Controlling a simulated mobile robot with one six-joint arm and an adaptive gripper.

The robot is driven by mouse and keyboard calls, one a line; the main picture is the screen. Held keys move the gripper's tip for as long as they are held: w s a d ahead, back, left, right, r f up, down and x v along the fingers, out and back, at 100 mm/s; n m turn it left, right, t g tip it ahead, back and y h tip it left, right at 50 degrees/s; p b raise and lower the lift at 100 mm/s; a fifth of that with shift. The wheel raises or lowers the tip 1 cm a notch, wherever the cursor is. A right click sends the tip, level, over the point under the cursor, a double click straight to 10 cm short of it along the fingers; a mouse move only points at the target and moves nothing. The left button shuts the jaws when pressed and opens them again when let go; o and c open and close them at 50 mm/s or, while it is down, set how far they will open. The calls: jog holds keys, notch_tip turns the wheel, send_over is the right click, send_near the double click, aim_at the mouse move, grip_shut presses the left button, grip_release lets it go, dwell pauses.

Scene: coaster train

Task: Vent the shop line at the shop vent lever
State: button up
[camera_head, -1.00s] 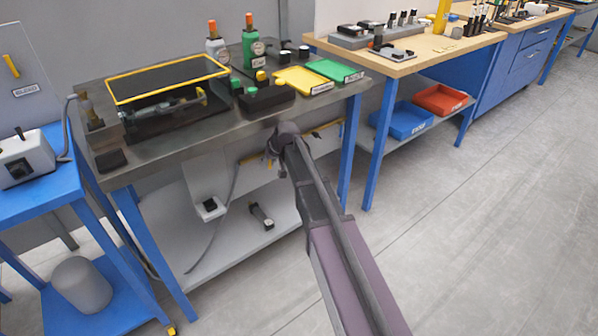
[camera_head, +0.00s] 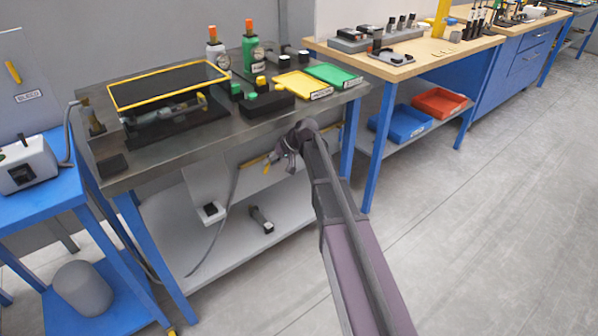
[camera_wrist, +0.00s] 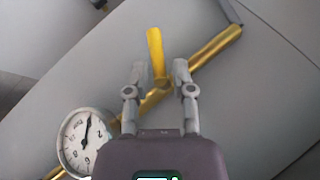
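A yellow lever (camera_wrist: 156,52) stands up from a brass pipe (camera_wrist: 215,46) in the wrist view. I take it for the shop vent lever; no label on it is readable. My gripper (camera_wrist: 160,68) is open, one finger on each side of the lever's line, with gaps showing on both sides. Whether the lever lies at fingertip depth or beyond is unclear. A round pressure gauge (camera_wrist: 75,158) sits on the pipe at lower left. In the head view my gripper (camera_head: 274,160) is small, under the steel bench's front edge, beside the yellow-brass line; the lever is not clear there.
The steel bench top (camera_head: 165,150) overhangs my gripper. A lower shelf (camera_head: 240,255) holds a small dark-ended cylinder (camera_head: 261,220). A grey cable (camera_head: 215,235) hangs at left. Another yellow lever (camera_head: 12,71) is on a grey panel at far left. The floor at right is clear.

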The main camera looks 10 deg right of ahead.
jog(key=p+v, duration=0.7)
jog(key=v, duration=0.3)
jog(key=s+r+g+h+p, duration=0.1)
jog(key=s+p, duration=0.3)
jog(key=s, duration=0.6)
jog(key=s+a+r+m+g+h+p, duration=0.1)
jog(key=s+r+p, duration=0.3)
jog(key=s, duration=0.7)
jog(key=shift+a+g+h, duration=0.2)
jog(key=shift+g+h, duration=0.2)
jog(key=shift+h, duration=0.2)
jog(key=shift+o, duration=0.2)
jog(key=shift+o, duration=1.3)
jog(key=shift+s, duration=0.1)
jog(key=s+d+f+h, duration=0.1)
jog(key=s+d+h, duration=0.2)
jog(key=s+h, duration=0.1)
jog(key=shift+s+d+g, duration=0.2)
jog(key=shift+s+g, duration=0.1)
jog(key=shift+s, duration=0.25)
jog(key=shift+f, duration=0.1)
